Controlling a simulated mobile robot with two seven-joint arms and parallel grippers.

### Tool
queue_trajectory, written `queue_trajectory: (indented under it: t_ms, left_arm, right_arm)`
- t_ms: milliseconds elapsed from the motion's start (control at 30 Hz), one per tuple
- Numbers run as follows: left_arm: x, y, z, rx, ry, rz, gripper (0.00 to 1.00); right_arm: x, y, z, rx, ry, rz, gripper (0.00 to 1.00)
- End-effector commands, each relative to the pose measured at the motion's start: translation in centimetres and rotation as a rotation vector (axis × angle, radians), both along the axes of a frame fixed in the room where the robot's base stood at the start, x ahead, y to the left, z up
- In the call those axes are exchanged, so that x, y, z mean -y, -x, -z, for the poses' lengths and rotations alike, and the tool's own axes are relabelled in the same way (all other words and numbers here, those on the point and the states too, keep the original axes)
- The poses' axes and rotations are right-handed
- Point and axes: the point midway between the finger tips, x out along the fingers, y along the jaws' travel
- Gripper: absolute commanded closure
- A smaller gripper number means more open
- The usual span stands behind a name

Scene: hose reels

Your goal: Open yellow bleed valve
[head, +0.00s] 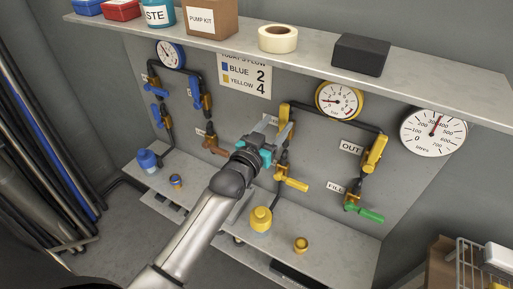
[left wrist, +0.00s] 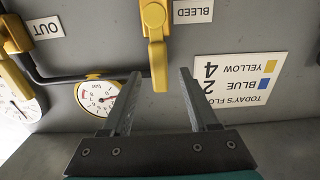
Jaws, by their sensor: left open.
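The yellow bleed valve handle (left wrist: 157,60) is beside the BLEED label (left wrist: 193,11) in the left wrist view, which is upside down. In the head view the yellow handle (head: 284,113) stands upright on the wall panel, partly hidden by my gripper. My left gripper (head: 272,127) is open in front of the panel. In the left wrist view its two fingers (left wrist: 160,76) appear on either side of the handle's free end, with gaps on both sides. I cannot tell whether they reach its depth. My right gripper is not in view.
The yellow OUT valve (head: 376,152), a lower yellow handle (head: 291,183) and a green handle (head: 364,213) are nearby. A yellow-rimmed gauge (head: 339,100) and black pipe flank the bleed valve. A shelf (head: 415,83) overhangs above; a bench (head: 335,245) with yellow fittings lies below.

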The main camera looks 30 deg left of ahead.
Motion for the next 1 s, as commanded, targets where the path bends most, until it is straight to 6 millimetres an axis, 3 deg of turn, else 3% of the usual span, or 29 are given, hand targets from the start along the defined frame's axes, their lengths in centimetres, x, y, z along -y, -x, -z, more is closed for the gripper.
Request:
queue_trajectory:
  t_ms: [500,700,1000]
  left_arm:
    - [-0.3,8.3,0.0,0.000,0.000,0.000,0.40]
    - [-0.4,10.0,0.0,0.000,0.000,0.000,0.40]
    - [-0.4,10.5,-0.1,0.001,0.000,0.000,0.40]
  right_arm:
    - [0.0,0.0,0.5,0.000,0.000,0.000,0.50]
    - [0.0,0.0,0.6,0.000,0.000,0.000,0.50]
    - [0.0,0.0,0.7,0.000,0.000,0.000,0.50]
